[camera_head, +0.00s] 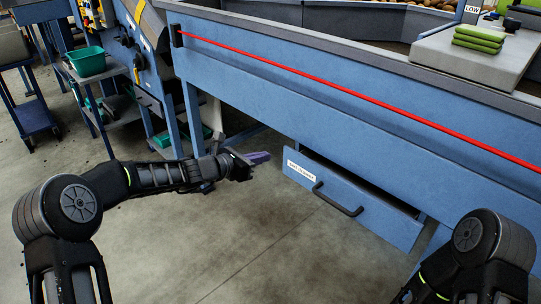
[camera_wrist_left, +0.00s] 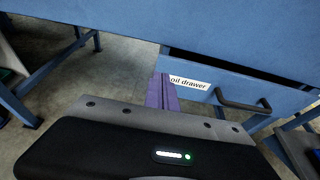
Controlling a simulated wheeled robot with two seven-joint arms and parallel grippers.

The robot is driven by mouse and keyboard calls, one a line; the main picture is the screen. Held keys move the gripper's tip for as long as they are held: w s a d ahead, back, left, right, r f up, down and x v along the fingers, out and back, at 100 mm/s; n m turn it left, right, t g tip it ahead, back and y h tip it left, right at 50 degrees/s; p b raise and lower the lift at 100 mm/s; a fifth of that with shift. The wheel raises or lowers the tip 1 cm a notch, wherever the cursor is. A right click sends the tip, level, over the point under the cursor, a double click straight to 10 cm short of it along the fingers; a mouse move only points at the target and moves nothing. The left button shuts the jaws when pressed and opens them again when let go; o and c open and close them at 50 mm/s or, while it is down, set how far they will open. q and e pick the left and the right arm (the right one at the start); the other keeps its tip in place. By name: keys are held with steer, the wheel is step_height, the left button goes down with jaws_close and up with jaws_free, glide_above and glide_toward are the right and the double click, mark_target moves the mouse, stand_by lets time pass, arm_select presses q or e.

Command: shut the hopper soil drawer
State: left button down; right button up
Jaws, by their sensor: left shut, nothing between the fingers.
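The soil drawer (camera_head: 370,219) is a blue front with a white label and a black bar handle (camera_head: 339,199), low on the side of the blue hopper (camera_head: 330,105). It stands partly open, with a dark gap along its top. My left gripper (camera_head: 262,157) is shut and empty, its purple fingers just left of the drawer's labelled end. In the left wrist view the purple fingers (camera_wrist_left: 162,92) show beside the label, with the handle (camera_wrist_left: 243,103) to their right. I cannot tell whether they touch the drawer. My right gripper is out of view; only part of that arm shows.
A red line runs along the hopper side above the drawer. Green folded cloths (camera_head: 479,39) lie on a grey surface at the upper right. A cart with a green bin (camera_head: 87,62) stands at the upper left. The concrete floor (camera_head: 240,240) before the drawer is clear.

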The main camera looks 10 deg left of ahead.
arm_select(q)
steer(key=v, duration=0.7)
steer(key=shift+f+p, duration=0.15)
steer(key=shift+p, duration=0.15)
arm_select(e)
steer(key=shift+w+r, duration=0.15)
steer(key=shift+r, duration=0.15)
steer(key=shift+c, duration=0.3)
